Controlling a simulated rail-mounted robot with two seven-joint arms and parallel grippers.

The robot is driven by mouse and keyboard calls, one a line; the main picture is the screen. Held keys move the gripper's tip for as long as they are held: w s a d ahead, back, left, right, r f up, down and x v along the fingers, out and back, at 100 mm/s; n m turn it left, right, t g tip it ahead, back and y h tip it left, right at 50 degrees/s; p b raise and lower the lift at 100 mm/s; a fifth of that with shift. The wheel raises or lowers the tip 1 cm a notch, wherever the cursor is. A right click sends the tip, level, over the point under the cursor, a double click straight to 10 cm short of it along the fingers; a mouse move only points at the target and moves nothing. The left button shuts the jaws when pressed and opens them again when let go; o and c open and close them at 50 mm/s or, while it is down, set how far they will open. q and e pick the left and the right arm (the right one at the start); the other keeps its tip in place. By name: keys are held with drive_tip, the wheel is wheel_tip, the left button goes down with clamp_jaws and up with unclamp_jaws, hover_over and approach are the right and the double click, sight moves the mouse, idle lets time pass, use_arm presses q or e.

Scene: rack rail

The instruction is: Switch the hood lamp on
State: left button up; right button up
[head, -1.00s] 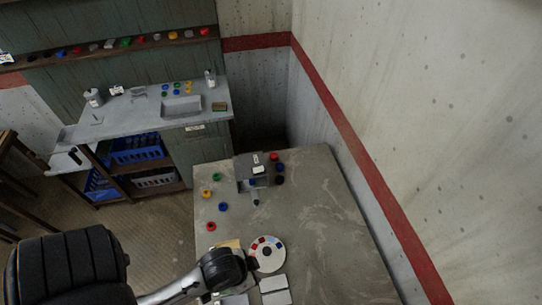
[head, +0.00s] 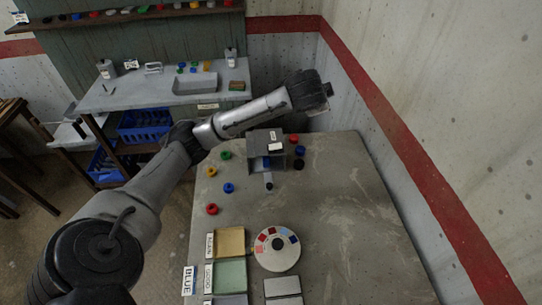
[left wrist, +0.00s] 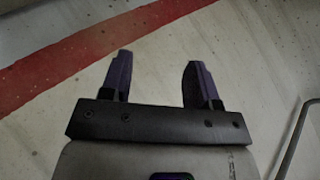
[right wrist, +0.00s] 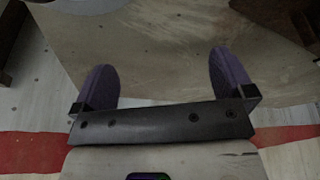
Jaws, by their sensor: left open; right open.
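A small grey box-shaped hood (head: 262,139) with a white label on top stands at the far end of the grey table; its front is open and its inside looks blue. A small dark-tipped part (head: 269,186) sits just in front of it. I cannot make out a lamp switch or whether the lamp is lit. My left arm crosses from the lower left, and my left gripper (head: 326,97) is above and behind the hood, apart from it. It is open and empty in the left wrist view (left wrist: 160,70), facing the wall. My right gripper (right wrist: 162,75) is open and empty, outside the head view.
Coloured rings, among them a red one (head: 212,209), lie left and right of the hood. A colour disc (head: 277,250) and labelled trays (head: 230,274) lie nearer on the table (head: 345,225). A concrete wall (head: 430,100) bounds the right side. A side bench (head: 130,98) stands behind left.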

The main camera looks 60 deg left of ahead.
use_arm(q)
drive_tip(key=s+a+f+n+g, duration=0.15)
drive_tip(key=a+f+g, duration=0.25)
drive_tip(key=a, duration=0.6)
use_arm(e)
drive_tip(key=shift+f, duration=0.9)
drive_tip(key=shift+r, duration=0.15)
drive_tip(key=shift+s, duration=0.1)
use_arm(q)
drive_tip(key=m+g+h, duration=0.2)
drive_tip(key=g+h, duration=0.3)
drive_tip(key=h, duration=0.1)
hover_over(271, 147)
wheel_tip(271, 147, down, 8)
wheel_tip(271, 147, down, 14)
drive_tip(key=shift+a+r+b, duration=0.1)
drive_tip(key=shift+b, duration=0.65)
use_arm(e)
drive_tip(key=shift+d+f, duration=0.1)
drive_tip(key=shift+f, duration=0.55)
use_arm(q)
drive_tip(key=shift+c, duration=0.4)
